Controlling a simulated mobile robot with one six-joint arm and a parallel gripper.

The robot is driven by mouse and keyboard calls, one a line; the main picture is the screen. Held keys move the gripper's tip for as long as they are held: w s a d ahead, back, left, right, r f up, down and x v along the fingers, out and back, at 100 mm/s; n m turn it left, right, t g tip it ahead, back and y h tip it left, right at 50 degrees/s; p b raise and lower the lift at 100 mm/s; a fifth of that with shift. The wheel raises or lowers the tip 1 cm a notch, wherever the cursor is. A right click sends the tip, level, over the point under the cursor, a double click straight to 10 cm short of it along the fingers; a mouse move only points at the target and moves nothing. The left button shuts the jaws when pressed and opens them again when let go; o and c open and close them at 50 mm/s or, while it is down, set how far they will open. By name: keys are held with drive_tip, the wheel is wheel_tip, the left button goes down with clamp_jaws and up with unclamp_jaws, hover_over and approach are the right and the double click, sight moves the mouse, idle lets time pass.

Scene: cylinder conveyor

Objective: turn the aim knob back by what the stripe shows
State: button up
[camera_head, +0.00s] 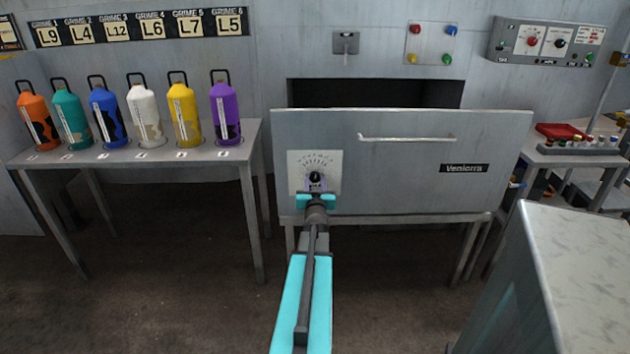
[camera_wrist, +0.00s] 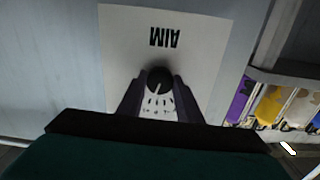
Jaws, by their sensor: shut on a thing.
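The black aim knob (camera_head: 315,177) sits on a white dial plate (camera_head: 329,164) with an arc of tick marks, on the left of the grey Veniorra front panel (camera_head: 400,185). My gripper (camera_head: 315,187) reaches it from the front and is shut on the knob. In the wrist view the picture is upside down: the word AIM reads inverted on the plate (camera_wrist: 125,30), and the knob (camera_wrist: 158,75) lies between both fingers of my gripper (camera_wrist: 160,95). A thin pale pointer line shows on the knob, tilted slightly. Ticks show between the fingers. I see no clear separate stripe.
Several coloured bottles stand on a table (camera_head: 140,158) to the left, under grime signs (camera_head: 138,26). Coloured buttons (camera_head: 431,43) and a control box (camera_head: 548,43) are on the back wall. A grey block (camera_head: 575,260) stands at the front right. A panel handle (camera_head: 406,138) juts out.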

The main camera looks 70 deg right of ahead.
drive_tip(key=o, duration=1)
drive_tip(key=shift+o, duration=0.2)
drive_tip(key=p+v, duration=0.1)
drive_tip(key=v, duration=0.7)
drive_tip(key=shift+s+a, duration=0.2)
drive_tip(key=shift+a, duration=0.1)
drive_tip(key=p+v, duration=0.1)
drive_tip(key=p, duration=0.4)
drive_tip(key=shift+s+a+r+p, duration=0.1)
drive_tip(key=shift+s+a+p, duration=0.05)
drive_tip(key=shift+a+p, duration=0.25)
